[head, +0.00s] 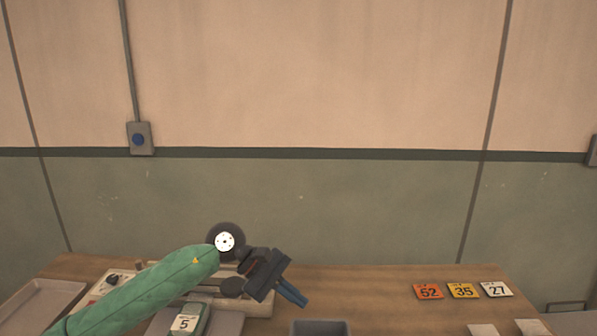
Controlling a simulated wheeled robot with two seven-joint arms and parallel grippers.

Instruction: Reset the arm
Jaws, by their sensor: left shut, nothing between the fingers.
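My left arm (145,290), in a green sleeve, comes in from the lower left over the table. My left gripper (292,294) is dark blue-grey, tilted down to the right, and its fingers are shut with nothing between them. It hangs above the table, a little up and left of a grey box. My right gripper is not in view.
The middle right is clear.

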